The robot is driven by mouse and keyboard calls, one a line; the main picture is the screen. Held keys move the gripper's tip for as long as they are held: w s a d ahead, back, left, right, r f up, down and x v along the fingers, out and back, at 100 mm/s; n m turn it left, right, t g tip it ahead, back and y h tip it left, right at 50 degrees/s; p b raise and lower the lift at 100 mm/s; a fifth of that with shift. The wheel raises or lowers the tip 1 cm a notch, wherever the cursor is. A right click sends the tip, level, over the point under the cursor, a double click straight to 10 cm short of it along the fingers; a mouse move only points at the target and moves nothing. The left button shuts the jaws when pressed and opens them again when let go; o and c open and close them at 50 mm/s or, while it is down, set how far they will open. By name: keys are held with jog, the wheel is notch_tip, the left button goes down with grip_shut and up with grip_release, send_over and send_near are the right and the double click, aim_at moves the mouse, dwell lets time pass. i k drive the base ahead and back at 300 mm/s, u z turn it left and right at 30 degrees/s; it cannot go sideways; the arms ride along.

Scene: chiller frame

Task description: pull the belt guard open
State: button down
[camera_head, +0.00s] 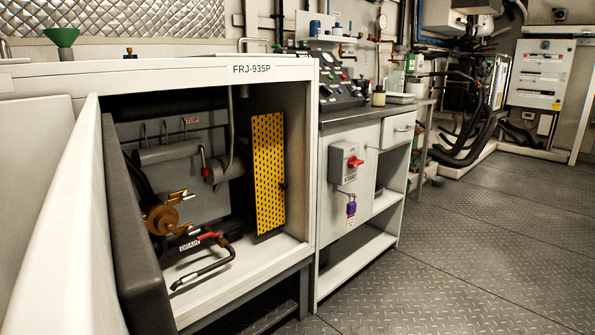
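The belt guard appears to be the yellow perforated panel (268,165). It stands upright inside the right part of the open white chiller frame (310,150) labelled FRJ-935P. A small dark fitting shows on the panel's right edge. What lies behind the panel is hidden, and I cannot tell how far it stands from its shut position. My gripper is not in view.
A white door with dark lining (130,230) stands open at the left. Inside the frame are a brass pump part (161,219), a red-handled drain valve (208,236) and a bent pipe. A white cabinet (350,220) adjoins the frame. The floor (480,240) at right is clear.

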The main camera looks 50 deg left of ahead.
aim_at(267, 129)
jog(key=u, duration=1.7)
jog(key=i, duration=0.4)
jog(key=u, duration=0.35)
jog(key=k, duration=0.4)
jog(key=z, duration=2.55)
jog(key=i, duration=0.95)
jog(key=u, duration=2.65)
jog(key=i, duration=0.1)
jog(key=u, duration=0.25)
